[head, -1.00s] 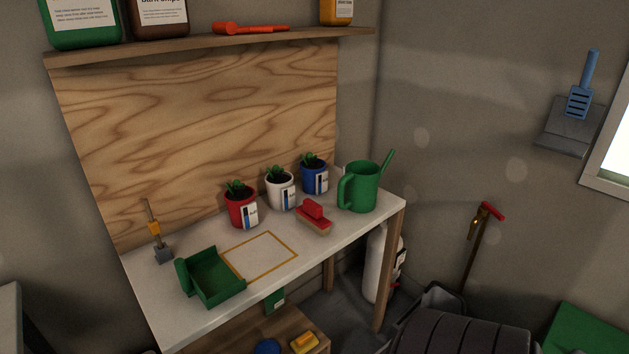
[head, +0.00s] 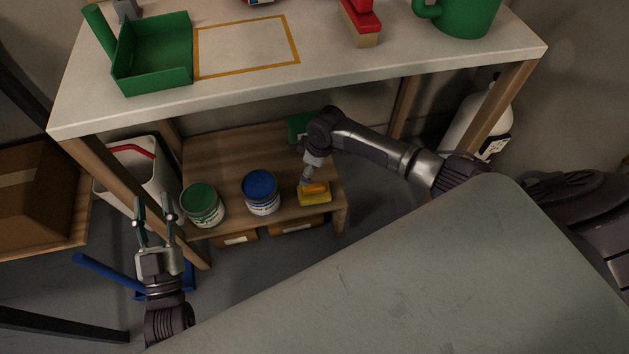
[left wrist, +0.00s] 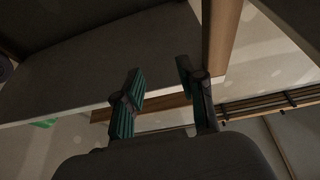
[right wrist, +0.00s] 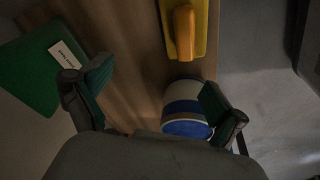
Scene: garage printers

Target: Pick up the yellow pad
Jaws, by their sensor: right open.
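The yellow pad (head: 314,194), with an orange handle on top, lies on the low wooden shelf under the workbench, right of the blue-lidded can. It also shows at the top of the right wrist view (right wrist: 205,30). My right gripper (head: 306,178) is above the shelf close behind the pad; its fingers are hard to make out in the head view. In the right wrist view the right gripper (right wrist: 152,95) is open and empty, with the pad ahead of its fingers. My left gripper (head: 154,205) is open and empty, left of the shelf by a table leg.
A blue-lidded can (head: 261,191) and a green-lidded can (head: 202,204) stand left of the pad. A green object (right wrist: 35,70) with a white label is behind it. The workbench top (head: 350,70) overhangs the shelf. A white bin (head: 135,172) stands at the left.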

